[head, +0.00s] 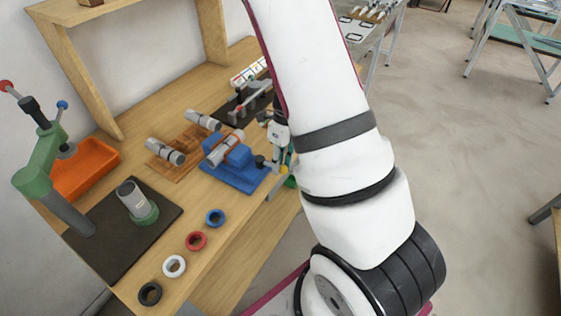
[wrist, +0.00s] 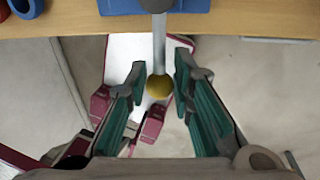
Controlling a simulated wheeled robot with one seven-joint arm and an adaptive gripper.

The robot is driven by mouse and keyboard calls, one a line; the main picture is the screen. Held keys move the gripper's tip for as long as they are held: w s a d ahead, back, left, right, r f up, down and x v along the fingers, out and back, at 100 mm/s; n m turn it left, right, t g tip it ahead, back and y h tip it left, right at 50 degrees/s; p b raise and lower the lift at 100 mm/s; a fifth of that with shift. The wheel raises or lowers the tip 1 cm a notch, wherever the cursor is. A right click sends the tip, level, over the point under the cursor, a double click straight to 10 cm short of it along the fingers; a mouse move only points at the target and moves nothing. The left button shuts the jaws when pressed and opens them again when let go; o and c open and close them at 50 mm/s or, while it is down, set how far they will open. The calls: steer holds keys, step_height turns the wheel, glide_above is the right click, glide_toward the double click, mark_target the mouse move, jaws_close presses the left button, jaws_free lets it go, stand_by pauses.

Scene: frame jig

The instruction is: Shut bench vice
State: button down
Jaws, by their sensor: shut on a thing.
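The blue bench vice (head: 232,176) stands near the bench's front edge, with a grey cylinder (head: 222,150) lying across its top. The width of its jaw gap cannot be told. In the wrist view its handle is a grey rod (wrist: 159,42) ending in a yellow ball (wrist: 159,87). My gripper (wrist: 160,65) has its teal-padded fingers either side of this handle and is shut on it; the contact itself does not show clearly. In the head view my gripper (head: 284,158) is at the vice's right end, partly hidden by my arm.
Two grey cylinders (head: 165,152) (head: 202,119) lie on a wooden rack behind the vice. A green press (head: 40,165) on a dark plate, an orange bin (head: 85,168) and several coloured rings (head: 196,241) are to the left. Open floor (head: 470,190) lies to the right.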

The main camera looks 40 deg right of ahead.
steer(key=shift+a, duration=0.1)
steer(key=c, duration=1.5)
jaws_free()
steer(key=shift+o, duration=0.2)
step_height(320, 180, up, 12)
steer(key=d, duration=0.2)
steer(key=shift+w+f, duration=0.15)
steer(key=shift+w, duration=0.2)
steer(key=shift+d, duration=0.1)
